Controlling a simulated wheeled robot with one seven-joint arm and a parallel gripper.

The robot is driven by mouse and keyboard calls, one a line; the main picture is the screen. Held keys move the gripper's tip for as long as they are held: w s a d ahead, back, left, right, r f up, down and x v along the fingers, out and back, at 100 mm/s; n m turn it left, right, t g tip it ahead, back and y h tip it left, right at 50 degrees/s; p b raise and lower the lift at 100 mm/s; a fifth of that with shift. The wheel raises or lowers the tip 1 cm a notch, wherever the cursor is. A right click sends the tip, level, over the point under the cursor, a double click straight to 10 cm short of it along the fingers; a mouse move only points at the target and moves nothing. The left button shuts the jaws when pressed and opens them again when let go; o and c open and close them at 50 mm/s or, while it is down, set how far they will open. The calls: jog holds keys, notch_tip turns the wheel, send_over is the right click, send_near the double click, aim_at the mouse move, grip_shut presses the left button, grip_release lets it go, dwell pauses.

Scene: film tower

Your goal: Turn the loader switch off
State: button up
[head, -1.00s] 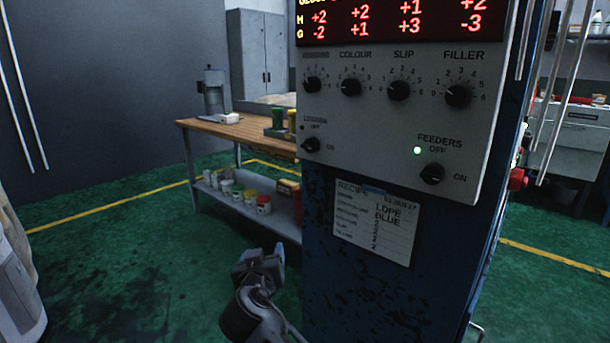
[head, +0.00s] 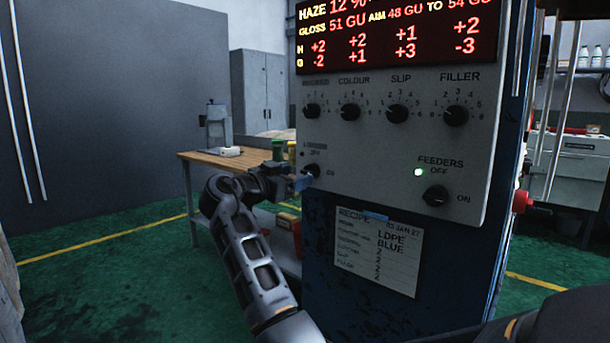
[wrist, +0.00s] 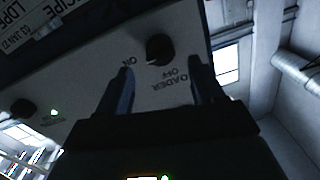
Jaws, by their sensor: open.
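The loader switch (head: 312,171) is a black rotary knob at the lower left of the light grey panel, with OFF above it and ON to its right. In the wrist view the loader switch (wrist: 160,48) lies between and just beyond my two fingertips, with its labels inverted. A pale mark shows on the knob, but I cannot tell surely which label it points to. My gripper (head: 302,182) is open in front of the switch, coming from the left. In the wrist view my gripper (wrist: 161,68) has a finger on each side; contact is not clear.
The feeders knob (head: 437,196) with a lit green lamp is at the panel's lower right. Several dial knobs sit above, under a red display (head: 395,35). A recipe card (head: 378,250) hangs below. A wooden-topped bench (head: 215,157) stands behind my arm.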

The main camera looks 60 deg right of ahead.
aim_at(306, 173)
jog(key=shift+s+d, duration=0.25)
jog(key=shift+d, duration=0.95)
jog(key=shift+s+d, duration=0.2)
jog(key=shift+d, duration=0.95)
jog(key=c, duration=1)
